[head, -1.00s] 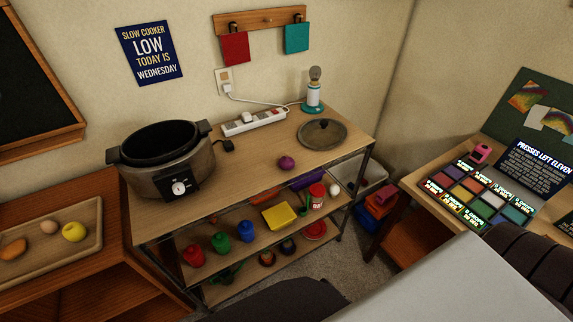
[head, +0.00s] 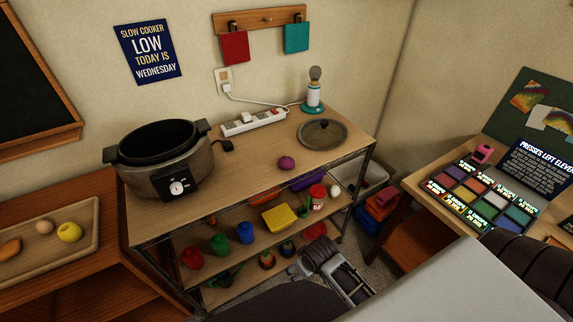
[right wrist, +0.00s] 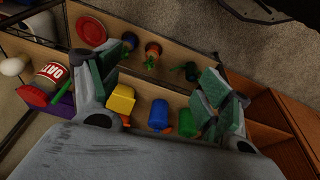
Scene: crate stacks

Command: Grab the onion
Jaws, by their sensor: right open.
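The purple onion (head: 286,163) sits on the wooden top of the shelf unit, near its front edge, right of the slow cooker. My right gripper (head: 322,262) is in front of the lower shelves, below and right of the onion and apart from it. In the right wrist view my right gripper (right wrist: 160,88) is open with nothing between its fingers, and it faces the lower shelves. The onion cannot be made out in that view. My left gripper is not in view.
The slow cooker (head: 162,158), a lid (head: 323,132) and a power strip (head: 253,122) stand on the shelf top (head: 240,165). Lower shelves hold a yellow block (head: 279,217), an oats can (head: 317,197) and coloured jars. The shelf top around the onion is clear.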

